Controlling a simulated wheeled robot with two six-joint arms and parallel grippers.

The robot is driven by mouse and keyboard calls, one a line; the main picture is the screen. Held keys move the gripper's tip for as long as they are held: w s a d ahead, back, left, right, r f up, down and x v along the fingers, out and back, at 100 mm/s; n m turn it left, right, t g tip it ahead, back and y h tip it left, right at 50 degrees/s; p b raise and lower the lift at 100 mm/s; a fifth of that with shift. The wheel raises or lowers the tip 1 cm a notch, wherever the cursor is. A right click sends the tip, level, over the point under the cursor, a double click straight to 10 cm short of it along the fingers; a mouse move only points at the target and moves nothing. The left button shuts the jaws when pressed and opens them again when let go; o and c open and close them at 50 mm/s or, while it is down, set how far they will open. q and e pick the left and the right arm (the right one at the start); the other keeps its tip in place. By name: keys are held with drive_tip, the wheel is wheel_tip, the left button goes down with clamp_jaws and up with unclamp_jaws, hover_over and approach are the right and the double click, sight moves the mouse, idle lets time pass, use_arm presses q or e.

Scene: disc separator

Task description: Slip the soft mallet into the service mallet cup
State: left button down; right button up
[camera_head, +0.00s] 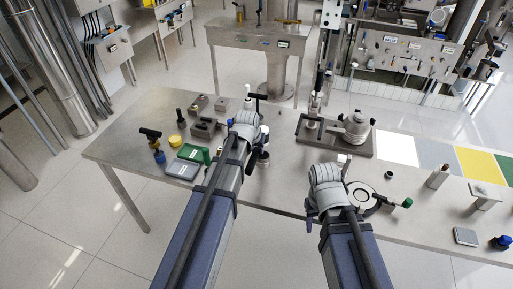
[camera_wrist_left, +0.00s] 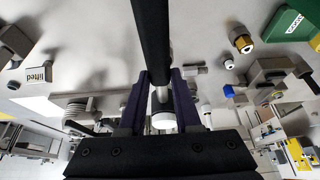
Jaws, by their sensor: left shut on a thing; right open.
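My left gripper (camera_head: 250,122) is shut on a dark, rod-like thing that I take for the soft mallet. In the head view a black T-shaped part (camera_head: 257,97) shows just above this gripper. In the left wrist view a black shaft (camera_wrist_left: 152,35) runs down between the purple fingers of the left gripper (camera_wrist_left: 160,88), with a pale round disc (camera_wrist_left: 163,121) below; I cannot tell whether the disc belongs to the mallet. My right gripper (camera_head: 327,177) is open.
Grey blocks (camera_head: 204,128), a yellow puck (camera_head: 181,125) and a green-and-grey case (camera_head: 185,166) lie left of my left arm. A dark tray (camera_head: 306,139) with a metal vessel (camera_head: 355,128) stands behind. A round plate (camera_head: 362,195) lies by my right gripper.

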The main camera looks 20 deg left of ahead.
use_arm(q)
drive_tip(key=shift+f, duration=0.2)
wheel_tip(320, 180, down, 5)
drive_tip(key=b, duration=0.5)
drive_tip(key=shift+f+b, duration=0.15)
drive_tip(key=shift+b, duration=0.2)
drive_tip(key=shift+f+b, duration=0.65)
drive_tip(key=shift+b, duration=0.05)
idle(0.6)
drive_tip(key=shift+f+b, duration=0.8)
drive_tip(key=shift+f, duration=0.05)
drive_tip(key=shift+f, duration=0.25)
drive_tip(key=c, duration=0.5)
unclamp_jaws()
drive_tip(key=shift+r, duration=0.1)
drive_tip(key=shift+s, duration=0.1)
